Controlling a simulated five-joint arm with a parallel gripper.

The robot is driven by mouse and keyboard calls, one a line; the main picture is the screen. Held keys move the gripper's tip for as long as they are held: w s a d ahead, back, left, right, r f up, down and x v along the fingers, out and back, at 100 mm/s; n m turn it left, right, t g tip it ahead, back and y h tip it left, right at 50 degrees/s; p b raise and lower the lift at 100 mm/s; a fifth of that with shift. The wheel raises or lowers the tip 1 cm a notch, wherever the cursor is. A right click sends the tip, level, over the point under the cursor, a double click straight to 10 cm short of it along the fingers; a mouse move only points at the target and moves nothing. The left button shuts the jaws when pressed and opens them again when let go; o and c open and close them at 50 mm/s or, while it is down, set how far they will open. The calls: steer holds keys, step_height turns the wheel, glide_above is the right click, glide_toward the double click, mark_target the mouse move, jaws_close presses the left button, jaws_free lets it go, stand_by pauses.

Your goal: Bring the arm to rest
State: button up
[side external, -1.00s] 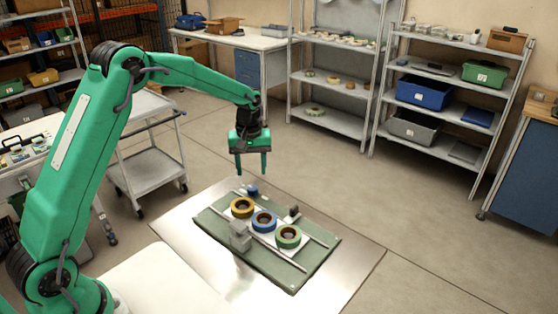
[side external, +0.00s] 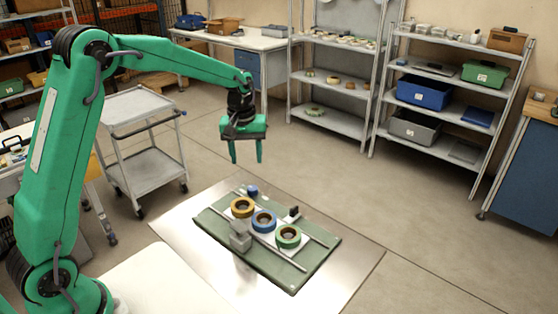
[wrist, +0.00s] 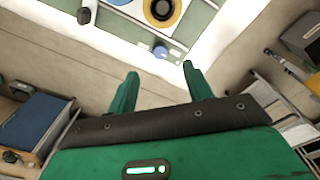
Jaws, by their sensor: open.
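My gripper (side external: 246,158) is open and empty, held in the air above and behind the work table, with its fingers pointing down. Its two green fingers also show apart in the wrist view (wrist: 159,82), with nothing between them. Three tape reels sit in a row on the green mat (side external: 292,280): a yellow reel (side external: 242,199), a blue reel (side external: 256,221) and a green reel (side external: 281,241). The yellow reel (wrist: 175,14) shows at the top of the wrist view, with part of the blue reel (wrist: 129,3) beside it.
A grey block (side external: 240,238), a small blue part (side external: 252,191) and a dark part (side external: 294,211) are by the reels. A grey cart (side external: 150,163) stands behind at left. Shelves (side external: 440,75) line the back wall. Open floor lies between table and shelves.

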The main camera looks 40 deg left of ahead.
steer(key=s+d+r+m+t, duration=0.1)
steer(key=s+d+r+m, duration=0.1)
steer(key=s+r, duration=0.5)
steer(key=s+d+r+m+t, duration=0.1)
steer(key=s+d+m+t, duration=0.1)
steer(key=s, duration=0.8)
steer(key=s+d+r+m+t, duration=0.1)
steer(key=s+m, duration=0.3)
steer(key=s, duration=0.6)
steer(key=shift+s+d+r+t, duration=0.3)
steer(key=shift+d+r+t, duration=0.15)
steer(key=shift+r, duration=0.35)
